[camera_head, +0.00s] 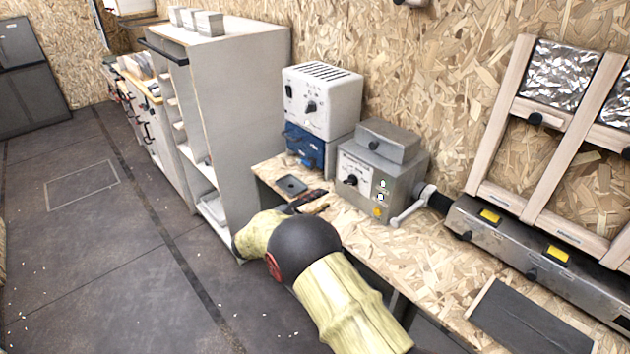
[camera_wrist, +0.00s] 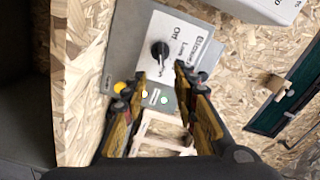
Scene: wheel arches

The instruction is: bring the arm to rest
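My arm (camera_head: 345,300), in a yellowish cover with a black joint, reaches over the front edge of the wooden bench (camera_head: 450,285). My gripper (camera_head: 312,198) is partly hidden behind the arm in the head view, low over the bench before a grey machine (camera_head: 362,178). In the wrist view my gripper (camera_wrist: 152,84) shows two yellow-and-black fingers spread apart. I see nothing held between them. Beyond the fingers is the machine's grey face with a black knob (camera_wrist: 160,50) marked "Off" and small coloured buttons. A pale frame-like shape (camera_wrist: 160,132) shows between the fingers, farther off.
A white box with a dial (camera_head: 322,100) stands on a blue unit (camera_head: 304,146). A tall grey shelf (camera_head: 240,90) stands left of the bench. A crank handle (camera_head: 410,208) sticks out from the grey machine. The floor at left (camera_head: 110,250) is clear.

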